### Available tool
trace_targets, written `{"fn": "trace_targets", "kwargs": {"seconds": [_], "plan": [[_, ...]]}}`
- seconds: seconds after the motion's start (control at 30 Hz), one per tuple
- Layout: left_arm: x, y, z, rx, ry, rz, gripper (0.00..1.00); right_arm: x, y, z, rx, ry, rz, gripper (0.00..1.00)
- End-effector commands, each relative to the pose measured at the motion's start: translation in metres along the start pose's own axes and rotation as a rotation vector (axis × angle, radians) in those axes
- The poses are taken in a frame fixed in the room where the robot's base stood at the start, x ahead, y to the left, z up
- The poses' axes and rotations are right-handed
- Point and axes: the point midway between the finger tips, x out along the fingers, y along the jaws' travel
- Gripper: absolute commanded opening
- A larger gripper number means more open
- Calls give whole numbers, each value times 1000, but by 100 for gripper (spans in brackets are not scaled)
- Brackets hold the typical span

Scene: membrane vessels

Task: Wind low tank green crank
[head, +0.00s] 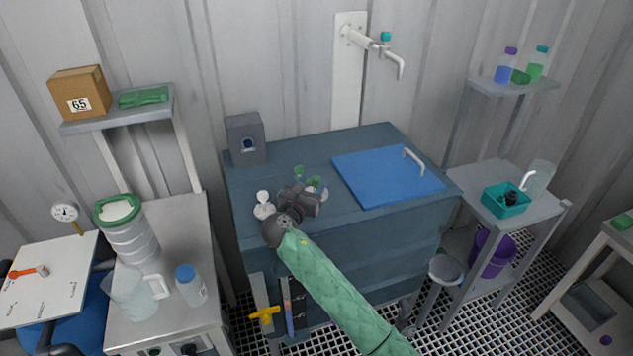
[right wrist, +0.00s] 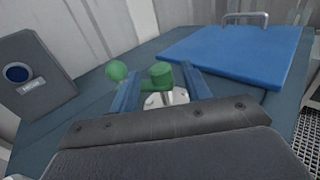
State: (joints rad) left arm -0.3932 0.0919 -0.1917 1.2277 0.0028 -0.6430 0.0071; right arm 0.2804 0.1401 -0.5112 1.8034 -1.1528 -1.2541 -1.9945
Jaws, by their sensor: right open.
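The low tank (head: 350,240) is a dark blue-grey box with its top in clear view. Its green crank (head: 299,172) stands on the top at the left, partly hidden by my right gripper (head: 314,192). In the right wrist view the crank shows a green upright hub (right wrist: 161,75), a short green arm and a round green knob (right wrist: 117,71) at the left, above a pale round base (right wrist: 163,100). My right gripper is open, its blue fingers either side of the hub. I cannot tell whether they touch it. My left gripper is not in view.
A blue lid (head: 385,177) with a pale handle lies on the tank's right. A grey box (head: 246,139) stands at its back left, and a white fitting (head: 263,206) near its front left. A wall tap (head: 375,42) hangs behind. Side tables (head: 180,240) flank the tank.

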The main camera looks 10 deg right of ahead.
Motion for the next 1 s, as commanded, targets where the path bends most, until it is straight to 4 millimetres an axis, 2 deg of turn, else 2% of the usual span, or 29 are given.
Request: {"fn": "trace_targets", "kwargs": {"seconds": [0.1, 0.23, 0.63, 0.77, 0.87, 0.9, 0.97, 1.0], "plan": [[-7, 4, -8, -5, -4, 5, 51, -16, 0, -3, 1, 0, 0, 48], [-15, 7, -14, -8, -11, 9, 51, -27, 0, -2, 0, 0, 1, 48], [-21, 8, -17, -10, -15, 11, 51, -34, 0, 0, 0, 0, 0, 48], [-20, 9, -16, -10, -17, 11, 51, -32, 1, 5, 5, -6, 0, 24], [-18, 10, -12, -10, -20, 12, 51, -24, 7, 22, 22, -29, -1, 4], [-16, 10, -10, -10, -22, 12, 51, -19, 9, 34, 31, -44, -1, 0], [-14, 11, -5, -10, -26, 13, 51, -9, 12, 55, 45, -75, -4, 0], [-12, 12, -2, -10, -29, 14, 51, -1, 13, 71, 55, -100, -6, 0]]}}
